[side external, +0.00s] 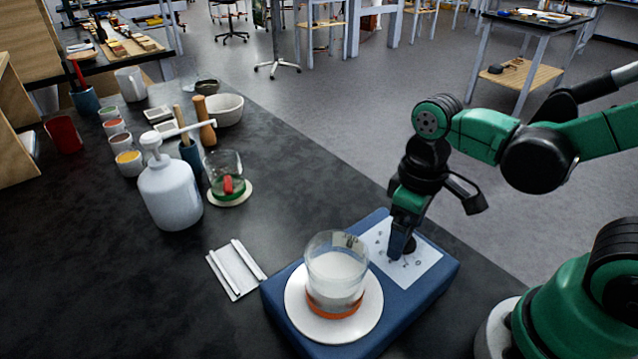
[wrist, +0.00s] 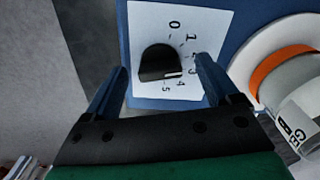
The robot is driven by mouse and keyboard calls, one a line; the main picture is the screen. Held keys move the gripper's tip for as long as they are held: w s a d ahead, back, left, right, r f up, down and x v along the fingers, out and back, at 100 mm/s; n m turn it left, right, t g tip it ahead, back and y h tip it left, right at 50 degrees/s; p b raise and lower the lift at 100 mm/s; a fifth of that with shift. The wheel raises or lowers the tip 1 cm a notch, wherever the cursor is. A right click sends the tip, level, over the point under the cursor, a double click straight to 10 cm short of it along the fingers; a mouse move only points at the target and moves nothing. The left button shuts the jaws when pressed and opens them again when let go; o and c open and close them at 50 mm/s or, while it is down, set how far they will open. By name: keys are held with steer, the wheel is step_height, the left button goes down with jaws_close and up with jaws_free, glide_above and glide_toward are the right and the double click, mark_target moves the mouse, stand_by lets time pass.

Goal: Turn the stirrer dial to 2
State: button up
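The stirrer is a blue box (side external: 440,284) with a white dial panel, which also shows in the wrist view (wrist: 145,20). The stirrer dial (wrist: 158,60) is a black knob with a white pointer line at its lower right, near 3 and 4. The numbers 0 to 5 curve around it; the 2 is partly covered by my right finger. My gripper (wrist: 160,72) is open, one finger on each side of the dial, with gaps visible. In the side view my gripper (side external: 404,240) is low over the panel and largely hides the dial.
A beaker of white liquid (side external: 336,270) with an orange band stands on the stirrer's round white plate (side external: 366,318), beside my gripper. A white pump bottle (side external: 170,195), a glass beaker (side external: 224,165) and several cups stand farther left.

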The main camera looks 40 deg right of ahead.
steer(key=shift+r, duration=0.1)
steer(key=shift+r, duration=2.7)
steer(key=shift+w+d+t, duration=0.15)
steer(key=shift+w+t, duration=0.2)
steer(key=shift+t, duration=0.15)
steer(key=w+m+t, duration=0.1)
steer(key=w+d+t, duration=0.1)
steer(key=t, duration=0.1)
steer(key=w+m+t, duration=0.1)
steer(key=t, duration=0.1)
steer(key=shift+w+d+r+m, duration=0.2)
steer(key=shift+r+m, duration=0.1)
steer(key=shift+r, duration=0.1)
steer(key=shift+w+d+r+t, duration=0.15)
steer(key=shift+w+r+t, duration=0.15)
steer(key=shift+t, duration=0.3)
